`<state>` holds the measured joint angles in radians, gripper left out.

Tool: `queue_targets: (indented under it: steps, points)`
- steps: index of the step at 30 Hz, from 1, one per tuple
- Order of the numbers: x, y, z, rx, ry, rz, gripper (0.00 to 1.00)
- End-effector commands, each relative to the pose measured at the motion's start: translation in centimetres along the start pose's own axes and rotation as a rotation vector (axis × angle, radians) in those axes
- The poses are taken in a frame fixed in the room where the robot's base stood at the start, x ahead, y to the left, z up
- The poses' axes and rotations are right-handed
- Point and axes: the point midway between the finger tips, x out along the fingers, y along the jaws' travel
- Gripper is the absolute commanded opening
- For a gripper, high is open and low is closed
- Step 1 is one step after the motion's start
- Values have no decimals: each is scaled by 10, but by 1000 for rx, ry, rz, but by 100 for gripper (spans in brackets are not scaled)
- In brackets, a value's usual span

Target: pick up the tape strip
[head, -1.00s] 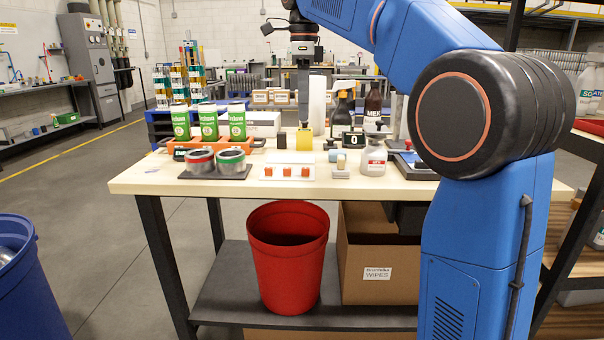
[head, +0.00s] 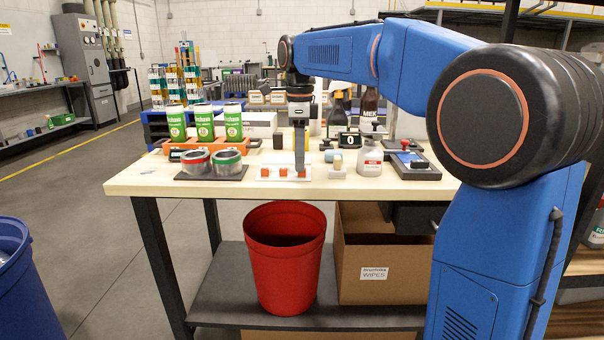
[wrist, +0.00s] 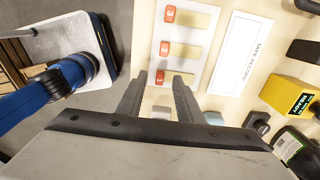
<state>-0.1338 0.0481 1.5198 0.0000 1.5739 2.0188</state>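A white card (wrist: 211,18) holds tape strips, each with a red-orange numbered tab. In the wrist view the strip tabbed 1 (wrist: 160,77) is nearest my gripper, with strips 2 (wrist: 165,48) and 3 (wrist: 168,14) beyond it. The head view shows the card (head: 259,178) lying flat near the table's front edge. My gripper (wrist: 158,78) points down, open, its fingertips on either side of tab 1 in the wrist view. In the head view my gripper (head: 300,168) is over the card's right end. I cannot tell whether it touches the card.
A white sheet marked TAPE RECORD (wrist: 241,52) lies beside the card. Two grey tins (head: 228,163) stand left of the card. Green cans (head: 233,122) stand behind them.

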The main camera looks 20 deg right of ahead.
Motion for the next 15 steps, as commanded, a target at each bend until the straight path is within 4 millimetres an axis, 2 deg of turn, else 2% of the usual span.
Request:
queue_targets:
  steps: [6,14,15]
  points:
    - [22,0,0,0,0,0,33]
    - [24,0,0,0,0,0,33]
    - [24,0,0,0,0,0,26]
